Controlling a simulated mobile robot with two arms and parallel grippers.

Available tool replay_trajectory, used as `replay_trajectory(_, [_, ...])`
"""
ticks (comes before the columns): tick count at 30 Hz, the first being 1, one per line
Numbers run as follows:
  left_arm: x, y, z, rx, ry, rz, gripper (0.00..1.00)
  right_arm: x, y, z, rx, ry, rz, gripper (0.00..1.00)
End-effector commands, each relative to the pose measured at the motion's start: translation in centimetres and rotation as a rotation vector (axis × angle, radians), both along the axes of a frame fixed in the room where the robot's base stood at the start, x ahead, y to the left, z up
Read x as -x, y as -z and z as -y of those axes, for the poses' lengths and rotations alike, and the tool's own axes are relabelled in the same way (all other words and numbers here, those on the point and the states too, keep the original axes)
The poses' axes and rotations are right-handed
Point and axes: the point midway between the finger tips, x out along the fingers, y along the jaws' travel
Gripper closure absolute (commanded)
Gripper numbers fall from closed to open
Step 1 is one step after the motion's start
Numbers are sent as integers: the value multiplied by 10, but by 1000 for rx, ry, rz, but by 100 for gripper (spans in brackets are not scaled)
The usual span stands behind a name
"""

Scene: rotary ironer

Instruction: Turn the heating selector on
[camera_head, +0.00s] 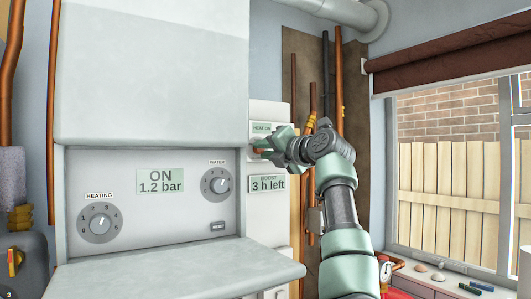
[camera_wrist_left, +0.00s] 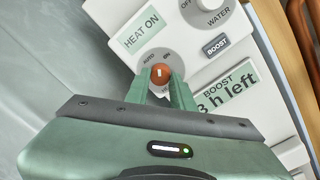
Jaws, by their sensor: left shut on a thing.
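The heating selector (camera_wrist_left: 160,74) is a small orange-brown knob on a round grey dial marked AUTO and ON in the left wrist view. My left gripper (camera_wrist_left: 160,88) is shut on the knob, with one green finger on each side. The knob's white mark shows, but I cannot tell exactly which label it points to. The small display (camera_wrist_left: 141,29) beside it reads HEAT ON. In the head view, my left gripper (camera_head: 264,148) is at the white control panel (camera_head: 283,225) right of the boiler, its fingers hiding most of the dial. My right gripper is out of view.
A WATER selector (camera_wrist_left: 207,5) and a BOOST button (camera_wrist_left: 215,45) sit close to the dial. A display (camera_head: 267,184) below reads BOOST 3 h left. The boiler (camera_head: 150,75) with its open flap (camera_head: 180,270) stands left. Copper pipes (camera_head: 339,85) run behind my arm.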

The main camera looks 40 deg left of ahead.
Motion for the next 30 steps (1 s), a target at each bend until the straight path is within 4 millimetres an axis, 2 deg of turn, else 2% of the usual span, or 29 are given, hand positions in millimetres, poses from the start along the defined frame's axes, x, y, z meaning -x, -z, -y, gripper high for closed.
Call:
replay_trajectory(6, [0,0,0,-53,1,-177,100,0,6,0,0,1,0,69])
replay_trajectory(15, [0,-1,0,-105,2,-351,100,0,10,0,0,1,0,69])
replay_trajectory(30, [1,-2,0,-129,1,-432,100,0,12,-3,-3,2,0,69])
